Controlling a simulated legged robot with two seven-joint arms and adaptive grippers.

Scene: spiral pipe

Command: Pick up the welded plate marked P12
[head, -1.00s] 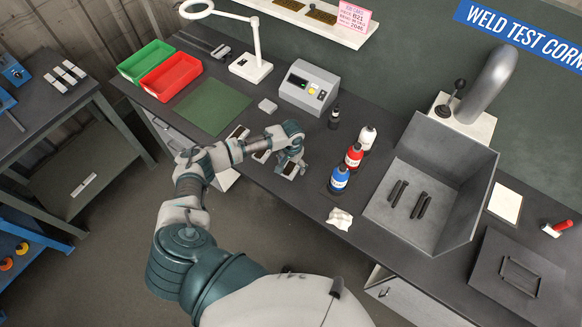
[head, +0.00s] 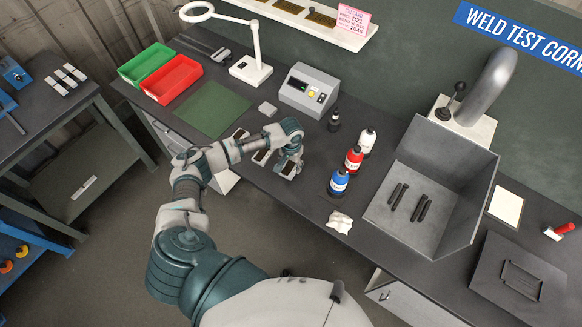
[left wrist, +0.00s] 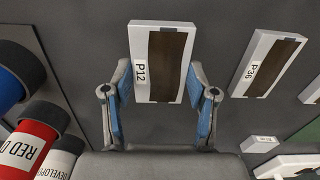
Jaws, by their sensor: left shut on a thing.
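The welded plate marked P12 (left wrist: 155,65) is a pale block with a dark brown strip, upright in the left wrist view between my left gripper's blue fingers. My left gripper (left wrist: 160,97) is shut on its sides. In the head view my left gripper (head: 288,162) is over the bench front, with the plate mostly hidden beneath it. I cannot tell whether the plate is clear of the bench. My right gripper is not in view.
Plate P36 (left wrist: 266,65) lies beside it, and another plate is partly seen at the frame edge. Blue (head: 339,182), red (head: 354,159) and white (head: 368,140) bottles stand to the right. A grey instrument box (head: 308,90) stands behind. A green mat (head: 212,110) lies left.

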